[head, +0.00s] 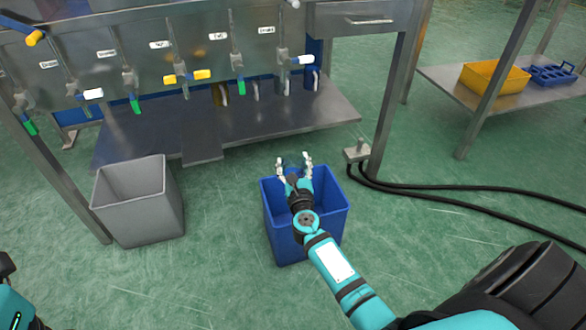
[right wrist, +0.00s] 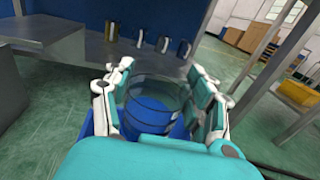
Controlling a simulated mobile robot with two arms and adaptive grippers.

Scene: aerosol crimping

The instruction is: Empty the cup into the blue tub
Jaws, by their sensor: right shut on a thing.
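The blue tub (head: 335,222) stands on the green floor in the middle of the head view. My right gripper (head: 293,160) is above it, near its far side. In the right wrist view, my right gripper (right wrist: 160,100) is shut on a clear cup (right wrist: 150,88) between its white fingers. Blue shows through the cup; I cannot tell whether that is the tub behind it or contents. The cup hardly shows in the head view, so its tilt is unclear.
A grey bin (head: 140,205) stands left of the tub. Behind is a metal bench (head: 270,112) with labelled taps and several mugs. Black hoses (head: 450,190) run along the floor on the right. A yellow tub (head: 493,78) sits on a shelf at the far right.

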